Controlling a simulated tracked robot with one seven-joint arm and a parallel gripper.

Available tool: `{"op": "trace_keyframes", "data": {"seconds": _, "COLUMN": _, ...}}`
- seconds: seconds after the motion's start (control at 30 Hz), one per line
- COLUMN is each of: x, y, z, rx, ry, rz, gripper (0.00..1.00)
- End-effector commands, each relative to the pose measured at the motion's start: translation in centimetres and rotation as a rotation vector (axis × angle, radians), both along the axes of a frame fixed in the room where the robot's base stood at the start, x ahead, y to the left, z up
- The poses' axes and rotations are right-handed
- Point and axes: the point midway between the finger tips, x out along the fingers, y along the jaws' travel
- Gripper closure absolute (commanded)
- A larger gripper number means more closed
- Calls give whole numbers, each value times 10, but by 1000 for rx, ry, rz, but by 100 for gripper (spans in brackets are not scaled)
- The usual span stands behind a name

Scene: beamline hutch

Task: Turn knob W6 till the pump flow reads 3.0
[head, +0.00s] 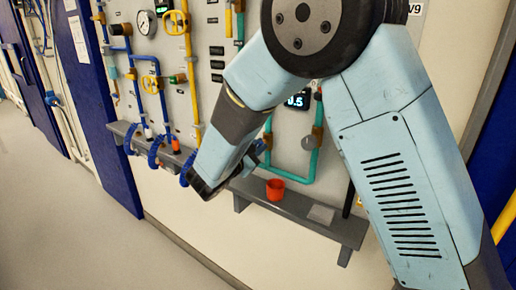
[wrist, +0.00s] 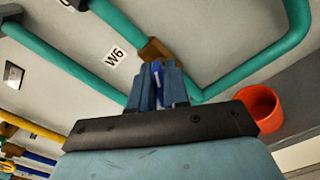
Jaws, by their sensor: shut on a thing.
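Knob W6 (wrist: 157,70) shows in the wrist view as a blue piece between my fingers, in front of a brass valve body (wrist: 154,50) on the green pipe. The W6 label (wrist: 114,57) is on the panel to its left. My gripper (wrist: 157,80) is shut on the knob. In the head view my gripper (head: 261,150) reaches the green pipe, and the knob is mostly hidden. A dark display (head: 298,101) beside my arm shows what looks like 0.5; its edge is partly covered by the arm.
A grey shelf (head: 300,213) runs below the pipes. Green pipes (head: 292,178) surround the valve. Yellow and blue pipes with a gauge (head: 146,23) are left. The floor (head: 70,230) is clear.

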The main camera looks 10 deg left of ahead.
Motion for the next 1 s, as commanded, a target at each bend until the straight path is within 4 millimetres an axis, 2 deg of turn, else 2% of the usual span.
{"op": "trace_keyframes", "data": {"seconds": 0.7, "x": -2, "y": -3, "z": -5, "rx": 618, "ry": -253, "rz": -3, "gripper": 100}}
{"op": "trace_keyframes", "data": {"seconds": 1.0, "x": -3, "y": -3, "z": -7, "rx": 820, "ry": -334, "rz": -4, "gripper": 100}}
